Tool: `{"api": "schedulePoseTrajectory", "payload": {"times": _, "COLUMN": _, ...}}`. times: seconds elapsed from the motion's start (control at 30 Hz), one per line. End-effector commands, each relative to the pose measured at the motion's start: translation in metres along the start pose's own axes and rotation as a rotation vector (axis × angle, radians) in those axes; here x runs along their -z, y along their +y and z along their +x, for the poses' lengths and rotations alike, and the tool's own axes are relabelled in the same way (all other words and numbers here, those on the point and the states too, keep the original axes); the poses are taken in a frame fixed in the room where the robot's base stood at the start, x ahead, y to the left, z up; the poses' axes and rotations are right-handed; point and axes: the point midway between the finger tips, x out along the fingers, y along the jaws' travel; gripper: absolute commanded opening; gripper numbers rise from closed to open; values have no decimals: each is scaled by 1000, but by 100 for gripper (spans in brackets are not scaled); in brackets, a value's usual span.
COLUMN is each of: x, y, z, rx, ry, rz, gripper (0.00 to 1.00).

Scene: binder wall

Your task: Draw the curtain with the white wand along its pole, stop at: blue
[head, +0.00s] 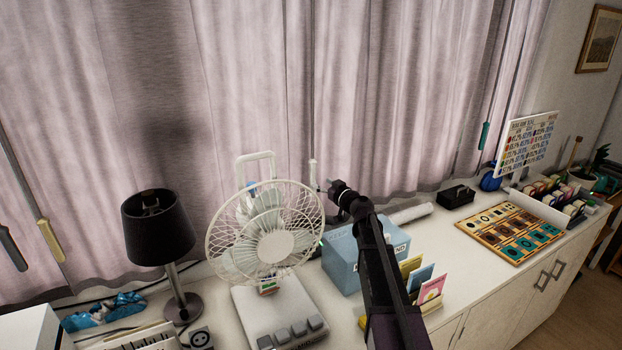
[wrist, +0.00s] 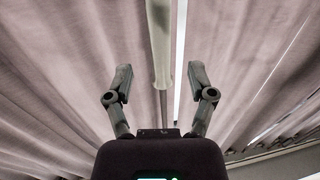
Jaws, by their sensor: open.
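The white wand (head: 312,173) hangs in front of the pale pinkish curtains (head: 240,90), behind and right of the fan. In the wrist view the pale handle of a wand (wrist: 160,50) hangs down between my fingers, with a visible space to each finger. My gripper (head: 335,187) is open, close to the right of the white wand in the head view. Its two fingers stand apart in the wrist view (wrist: 160,76). The pole and any blue stop mark on it are not in view.
Other wands hang along the curtains: grey (head: 12,248), yellow (head: 50,240) and teal (head: 484,136). A white fan (head: 277,246), a black lamp (head: 157,228) and a blue box (head: 345,265) stand on the sideboard. A blue round object (head: 490,181) stands at right.

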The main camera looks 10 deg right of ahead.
Motion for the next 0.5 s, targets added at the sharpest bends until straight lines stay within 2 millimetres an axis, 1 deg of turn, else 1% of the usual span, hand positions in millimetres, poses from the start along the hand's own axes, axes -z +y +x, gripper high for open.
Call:
{"api": "schedulePoseTrajectory", "payload": {"times": 0.03, "x": 0, "y": 1, "z": 12, "rx": 1, "ry": 0, "rz": 0, "gripper": 71}}
{"api": "schedulePoseTrajectory", "payload": {"times": 0.2, "x": 0, "y": 0, "z": 36, "rx": 2, "ry": 0, "rz": 0, "gripper": 71}}
{"api": "schedulePoseTrajectory", "payload": {"times": 0.33, "x": 0, "y": 0, "z": 50, "rx": 1, "ry": 0, "rz": 0, "gripper": 71}}
{"api": "schedulePoseTrajectory", "payload": {"times": 0.5, "x": 0, "y": -1, "z": 60, "rx": 1, "ry": 0, "rz": 0, "gripper": 71}}
